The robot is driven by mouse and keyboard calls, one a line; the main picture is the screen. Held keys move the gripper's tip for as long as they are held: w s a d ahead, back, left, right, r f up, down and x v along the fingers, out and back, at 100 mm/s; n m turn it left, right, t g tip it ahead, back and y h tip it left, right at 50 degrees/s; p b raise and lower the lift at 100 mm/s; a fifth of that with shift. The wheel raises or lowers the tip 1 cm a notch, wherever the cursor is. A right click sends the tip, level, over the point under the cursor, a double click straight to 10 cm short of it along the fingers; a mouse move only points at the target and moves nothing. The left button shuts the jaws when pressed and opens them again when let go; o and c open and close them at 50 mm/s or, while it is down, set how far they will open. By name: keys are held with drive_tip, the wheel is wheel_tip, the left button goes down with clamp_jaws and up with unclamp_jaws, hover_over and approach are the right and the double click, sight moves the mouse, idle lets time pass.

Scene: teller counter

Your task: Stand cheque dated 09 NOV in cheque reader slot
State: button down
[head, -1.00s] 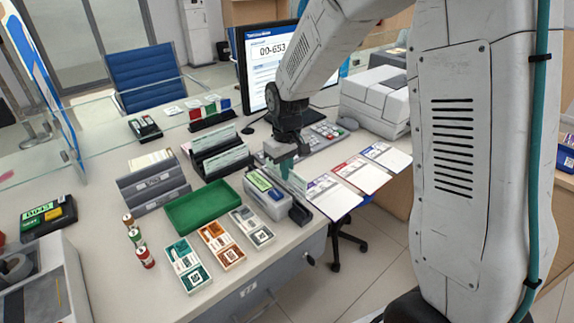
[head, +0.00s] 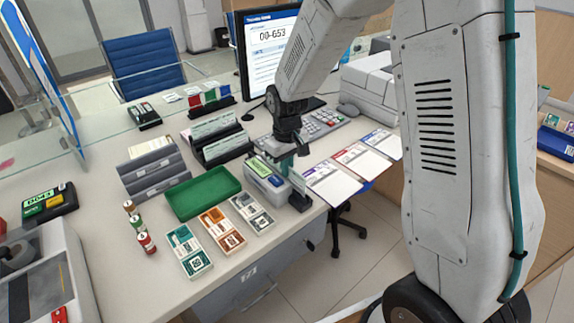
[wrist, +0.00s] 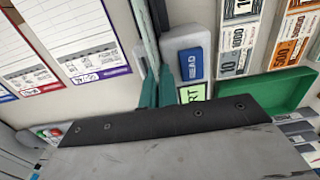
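The cheque reader (head: 270,190) is a grey box with a green label on top and a dark slot block (head: 300,201) on its right side. In the wrist view the reader (wrist: 182,40) shows a blue label. My gripper (head: 289,168) is over the slot side, its teal fingers (wrist: 157,90) closed together. A thin pale cheque (wrist: 147,35) stands on edge between them, seen almost edge-on. In the head view the cheque (head: 298,180) shows just above the slot block. Its date is unreadable, and I cannot tell how far its lower edge is inside the slot.
A green tray (head: 203,191) and banknote bundles (head: 220,228) lie left of the reader. A black rack (head: 222,150) with cheques stands behind. Forms (head: 332,184) lie to the right. A keypad (head: 322,122) and monitor (head: 268,50) are farther back.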

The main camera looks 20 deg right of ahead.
drive_tip(key=c, duration=1.6)
unclamp_jaws()
drive_tip(key=shift+r, duration=3.5)
